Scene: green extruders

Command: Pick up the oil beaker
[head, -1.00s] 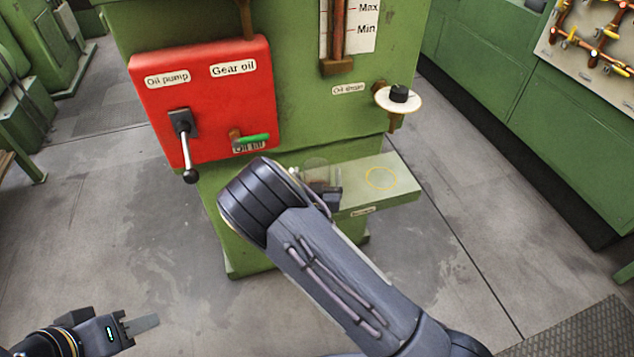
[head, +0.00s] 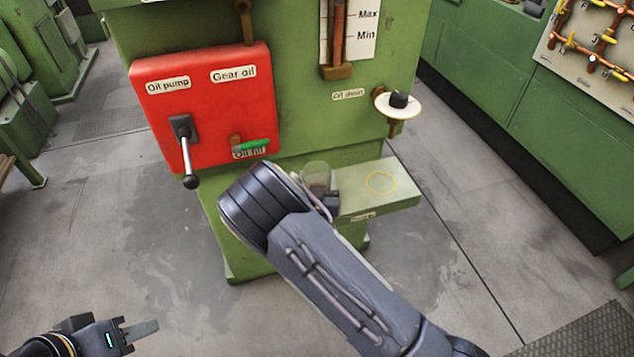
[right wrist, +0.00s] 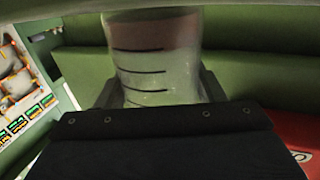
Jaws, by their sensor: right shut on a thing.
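The oil beaker (head: 316,173) is a clear, see-through vessel near the left end of the green shelf in the head view, partly hidden by my right arm. In the right wrist view the beaker (right wrist: 156,62) shows dark measuring lines and stands between the two jaws. My right gripper (head: 326,196) is shut on it; its jaws (right wrist: 158,92) are on either side of the glass. Whether the beaker's base touches the shelf is hidden. My left gripper (head: 140,330) is at the lower left, away from the machine, with its jaw gap unclear.
The green shelf (head: 400,185) has a bare yellow ring mark on its right part. A red panel (head: 215,85) with a pump lever (head: 187,155) and green-handled valve (head: 252,145) is left of the beaker.

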